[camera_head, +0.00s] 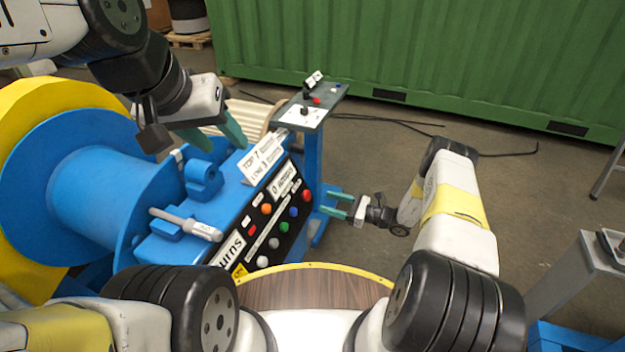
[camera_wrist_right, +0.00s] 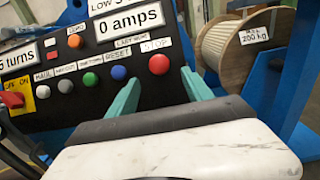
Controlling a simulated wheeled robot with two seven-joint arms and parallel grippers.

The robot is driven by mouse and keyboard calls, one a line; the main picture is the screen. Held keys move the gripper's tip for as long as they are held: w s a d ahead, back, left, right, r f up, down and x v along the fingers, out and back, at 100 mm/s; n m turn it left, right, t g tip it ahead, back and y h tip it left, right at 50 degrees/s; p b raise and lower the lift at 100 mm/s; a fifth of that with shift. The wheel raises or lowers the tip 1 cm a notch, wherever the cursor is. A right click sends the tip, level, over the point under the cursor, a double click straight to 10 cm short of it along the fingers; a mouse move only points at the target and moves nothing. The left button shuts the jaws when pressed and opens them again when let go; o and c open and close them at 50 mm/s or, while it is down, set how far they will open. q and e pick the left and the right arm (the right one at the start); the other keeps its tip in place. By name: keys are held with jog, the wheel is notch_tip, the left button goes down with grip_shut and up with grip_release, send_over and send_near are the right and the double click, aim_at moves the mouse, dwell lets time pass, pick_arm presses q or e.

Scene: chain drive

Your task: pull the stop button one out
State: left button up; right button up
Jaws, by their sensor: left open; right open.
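The red stop button (camera_wrist_right: 158,64) sits under a STOP label at the right end of the black control panel. It also shows in the head view (camera_head: 306,196). My right gripper (camera_head: 326,203) is open and points at the panel from the right, a short way from this button. In the right wrist view its teal fingertips (camera_wrist_right: 160,80) frame the button to left and right, with nothing held. I cannot tell whether the button is pressed in or out. My left gripper (camera_head: 226,148) is open and empty above the blue machine's top, near the white label plates.
Blue (camera_wrist_right: 119,72), green (camera_wrist_right: 90,79) and several other buttons line the panel, with a red switch (camera_wrist_right: 12,99) at its left. A stand with a small console (camera_head: 327,110) rises behind the panel. A cable drum (camera_wrist_right: 238,45) stands beyond.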

aim_at(310, 197)
jog(key=x, duration=0.6)
jog(key=shift+w+a, duration=0.15)
jog(key=shift+a, duration=0.2)
grip_shut()
